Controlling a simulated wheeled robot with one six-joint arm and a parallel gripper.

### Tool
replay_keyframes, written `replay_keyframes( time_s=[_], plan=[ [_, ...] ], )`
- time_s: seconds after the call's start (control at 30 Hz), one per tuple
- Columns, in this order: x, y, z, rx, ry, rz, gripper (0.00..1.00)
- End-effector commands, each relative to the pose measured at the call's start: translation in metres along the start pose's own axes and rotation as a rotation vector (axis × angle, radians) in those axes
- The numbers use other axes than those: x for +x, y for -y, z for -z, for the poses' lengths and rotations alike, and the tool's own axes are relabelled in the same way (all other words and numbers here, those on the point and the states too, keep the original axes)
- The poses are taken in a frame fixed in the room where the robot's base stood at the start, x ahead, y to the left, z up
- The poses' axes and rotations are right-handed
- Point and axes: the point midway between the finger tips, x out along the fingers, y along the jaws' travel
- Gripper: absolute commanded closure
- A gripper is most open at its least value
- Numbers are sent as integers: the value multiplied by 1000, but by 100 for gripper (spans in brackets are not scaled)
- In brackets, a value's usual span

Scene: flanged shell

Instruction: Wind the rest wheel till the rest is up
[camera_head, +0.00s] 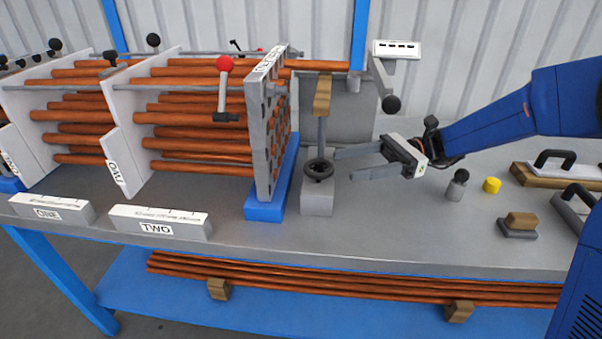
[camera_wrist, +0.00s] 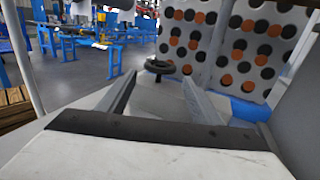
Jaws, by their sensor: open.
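The rest wheel is a small black handwheel (camera_head: 319,170) on a grey block (camera_head: 317,200), right of the blue-footed perforated plate. It also shows in the wrist view (camera_wrist: 160,66), ahead of and between my fingertips. The rest (camera_head: 322,95) is a wooden block on a grey post rising behind the wheel. A copper tube (camera_head: 318,65) passes just above the rest; I cannot tell whether they touch. My gripper (camera_head: 340,166) is open and empty, its fingers pointing left at the wheel. In the wrist view my two fingers (camera_wrist: 160,92) are spread, with the wheel beyond their tips.
The perforated plate (camera_head: 265,130) on its blue foot stands left of the wheel. A grey box (camera_head: 338,112) stands behind it, with a black-knobbed lever (camera_head: 391,104). A knobbed post (camera_head: 457,186) and yellow cylinder (camera_head: 492,185) stand right.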

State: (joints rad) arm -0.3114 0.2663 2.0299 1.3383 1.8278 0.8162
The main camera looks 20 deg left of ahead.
Motion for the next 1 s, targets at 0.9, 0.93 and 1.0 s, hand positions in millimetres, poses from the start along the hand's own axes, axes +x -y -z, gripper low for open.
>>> replay_keyframes(
  time_s=[0.9,0.93,1.0],
  plan=[
    [126,0,1,0,-2,0,41],
    [126,0,1,0,-2,1,41],
    [127,0,1,0,-2,1,41]
  ],
)
